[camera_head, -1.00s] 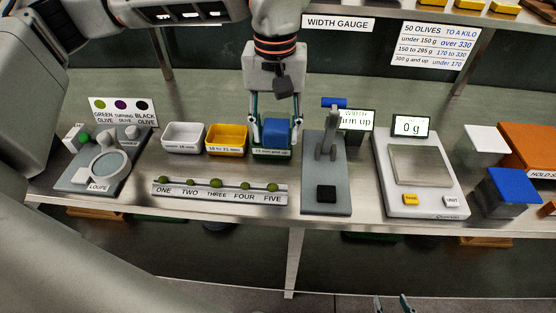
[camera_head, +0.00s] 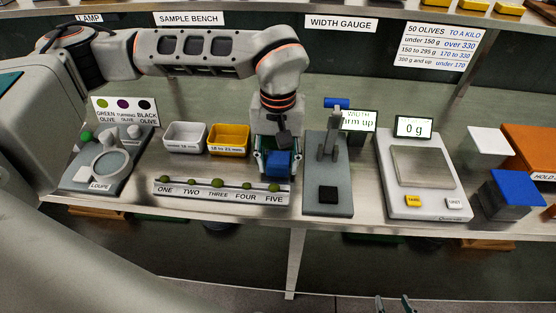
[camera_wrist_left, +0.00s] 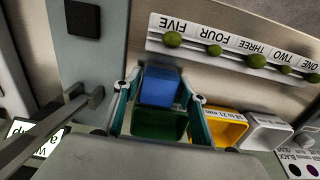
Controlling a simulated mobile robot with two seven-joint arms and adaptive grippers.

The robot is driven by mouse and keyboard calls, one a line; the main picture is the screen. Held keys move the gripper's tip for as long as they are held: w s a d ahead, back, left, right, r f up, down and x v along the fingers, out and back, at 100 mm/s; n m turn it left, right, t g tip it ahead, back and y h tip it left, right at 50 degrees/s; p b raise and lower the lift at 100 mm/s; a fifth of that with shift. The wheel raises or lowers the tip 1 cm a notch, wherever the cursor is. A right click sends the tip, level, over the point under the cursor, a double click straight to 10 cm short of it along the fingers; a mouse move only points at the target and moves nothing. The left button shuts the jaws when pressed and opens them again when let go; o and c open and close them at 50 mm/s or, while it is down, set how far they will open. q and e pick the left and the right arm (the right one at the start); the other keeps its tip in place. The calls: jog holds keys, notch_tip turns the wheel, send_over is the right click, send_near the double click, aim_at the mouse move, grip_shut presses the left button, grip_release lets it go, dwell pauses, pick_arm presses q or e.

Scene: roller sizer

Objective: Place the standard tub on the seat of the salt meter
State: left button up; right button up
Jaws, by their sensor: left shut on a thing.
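A small blue block-like item (camera_head: 278,164), which may be the standard tub, is held between the fingers of my left gripper (camera_head: 277,158). It also shows in the left wrist view (camera_wrist_left: 159,87), between the two fingers, beside the open green bin (camera_wrist_left: 158,125). My left gripper is shut on it, near the FIVE end of the olive rack (camera_head: 222,190). The tips of my right gripper (camera_head: 394,305) show at the bottom edge of the head view, apart and empty. No thing in view is labelled salt meter, and I cannot identify its seat.
Right of my left gripper stands the width gauge (camera_head: 342,197) with a blue-topped lever. Further right are a scale (camera_head: 394,203) reading 0 g and a blue-topped block (camera_head: 515,190). White (camera_head: 184,137) and yellow (camera_head: 229,139) bins and a loupe stand (camera_head: 83,177) are left.

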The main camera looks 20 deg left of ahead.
pick_arm(q)
jog(key=shift+f, duration=0.1)
jog(key=o, duration=1.2)
